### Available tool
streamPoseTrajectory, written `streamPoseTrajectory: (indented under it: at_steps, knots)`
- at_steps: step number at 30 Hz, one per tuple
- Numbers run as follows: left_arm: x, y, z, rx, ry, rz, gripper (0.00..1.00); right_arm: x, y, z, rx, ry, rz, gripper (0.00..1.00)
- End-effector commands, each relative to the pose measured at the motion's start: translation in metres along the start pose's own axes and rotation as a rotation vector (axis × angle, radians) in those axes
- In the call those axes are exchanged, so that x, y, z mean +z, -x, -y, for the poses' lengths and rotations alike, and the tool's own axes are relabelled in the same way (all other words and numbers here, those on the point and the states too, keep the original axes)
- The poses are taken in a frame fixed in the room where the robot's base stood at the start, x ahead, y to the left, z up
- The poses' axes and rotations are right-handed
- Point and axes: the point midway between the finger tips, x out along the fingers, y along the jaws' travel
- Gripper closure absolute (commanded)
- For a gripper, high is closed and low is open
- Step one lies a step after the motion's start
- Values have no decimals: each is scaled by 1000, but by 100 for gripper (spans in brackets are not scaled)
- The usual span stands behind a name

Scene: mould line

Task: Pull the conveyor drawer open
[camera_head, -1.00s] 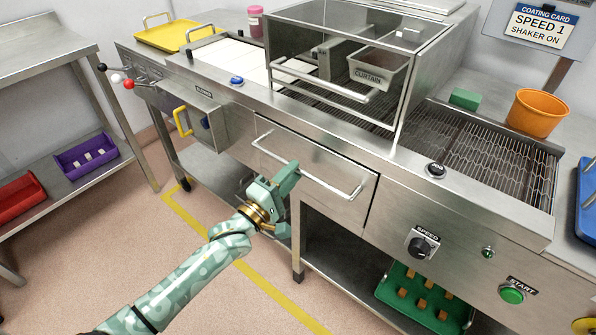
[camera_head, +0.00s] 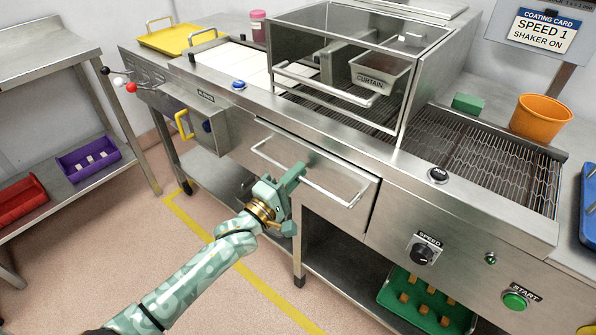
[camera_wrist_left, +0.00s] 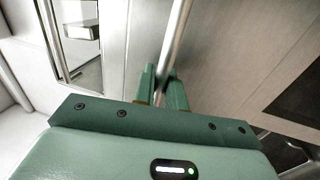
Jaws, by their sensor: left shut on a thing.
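The conveyor drawer (camera_head: 345,177) is a flat steel front panel set in the side of the line, below the belt top. It looks flush with the panels around it, or nearly so. Its long bar handle (camera_head: 330,194) runs across the front and stands out from it. My left gripper (camera_head: 293,177) is shut on the handle near its middle. In the left wrist view the handle bar (camera_wrist_left: 178,38) passes between the two green fingers (camera_wrist_left: 163,88), which hide part of it. My right gripper is not in view.
Left of the drawer, a steel box with a yellow handle (camera_head: 183,124) juts out. A speed knob (camera_head: 422,253) and a green start button (camera_head: 516,300) are at the right. A lower shelf holds a green tray (camera_head: 396,318). The floor in front is clear.

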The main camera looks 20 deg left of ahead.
Motion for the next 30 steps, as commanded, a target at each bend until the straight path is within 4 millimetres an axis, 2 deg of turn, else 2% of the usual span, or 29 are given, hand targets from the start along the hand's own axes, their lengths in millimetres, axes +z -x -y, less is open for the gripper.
streamPoseTrajectory:
  at_steps: [8,18,24,30]
  knots:
    - [0,52,-17,-7,-4,0,100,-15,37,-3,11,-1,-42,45]
    - [0,144,-33,-8,-3,1,100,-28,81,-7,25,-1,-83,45]
    - [0,192,-40,-9,-2,0,100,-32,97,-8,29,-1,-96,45]
    - [0,226,-46,-8,-1,0,100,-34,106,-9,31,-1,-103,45]
